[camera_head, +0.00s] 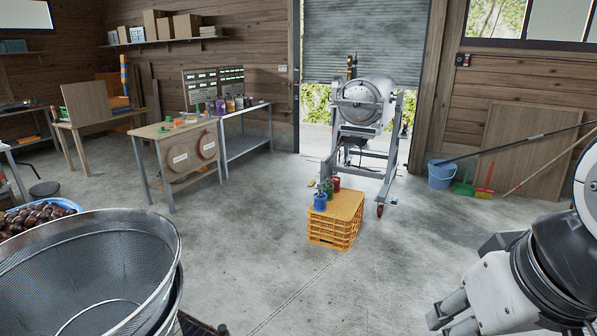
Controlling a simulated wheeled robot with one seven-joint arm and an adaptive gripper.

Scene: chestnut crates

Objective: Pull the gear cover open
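A grey metal drum machine (366,101) stands on a wheeled frame in front of the half-raised shutter door, far from me. Its round front faces me. I cannot make out for certain which part is the gear cover at this distance. My gripper (446,318) is at the lower right, well apart from the machine and touching nothing I can see. It is partly cut off by the bottom edge, so its opening is unclear.
A yellow crate (335,224) with several small colored containers stands before the machine. Large mesh baskets (150,225) fill the lower left near chestnuts (35,217). Workbenches (160,130) stand left; a blue bucket (441,176) and brooms lean right.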

